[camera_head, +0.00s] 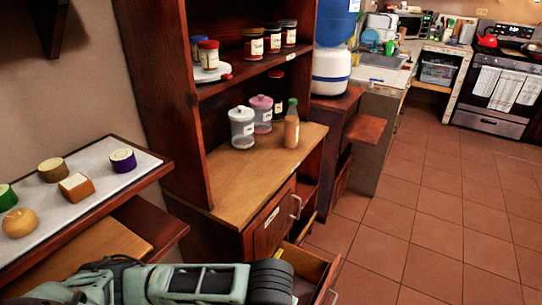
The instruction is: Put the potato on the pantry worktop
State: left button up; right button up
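The pantry worktop (245,180) is the light wood surface of the dark wooden cabinet in the middle. Two lidded jars (242,127) and a bottle (291,124) stand at its back; its front is bare. I cannot pick out a potato for certain; a round yellow-tan item (19,222) lies on the white-topped shelf at left. Below the worktop a drawer (312,262) is pulled open, its inside mostly hidden. My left arm reaches in from the lower left and ends in a dark joint before the drawer. Its fingers do not show. My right gripper is out of view.
The white-topped shelf (98,160) also holds several small coloured items. A cabinet door (270,222) stands above the open drawer. Spice jars (253,43) fill the upper shelf. Tiled floor (430,215) is clear at right. A counter and stove (500,95) stand at the back.

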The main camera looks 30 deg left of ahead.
aim_at(268, 177)
jog(key=i+l+z, duration=0.4)
jog(key=l, duration=0.2)
jog(key=i+l+z, duration=0.4)
jog(key=i+u, duration=0.3)
jog(key=i+l+u, duration=0.25)
jog(key=i, duration=0.2)
jog(key=i+l+u, duration=0.3)
jog(key=i+j+u, duration=0.2)
jog(key=u, duration=0.25)
jog(key=i+u, duration=0.3)
jog(key=u, duration=0.2)
jog(key=i+u, duration=0.25)
jog(key=u, duration=0.2)
jog(key=i+u, duration=0.25)
jog(key=u, duration=0.2)
jog(key=i+u, duration=0.2)
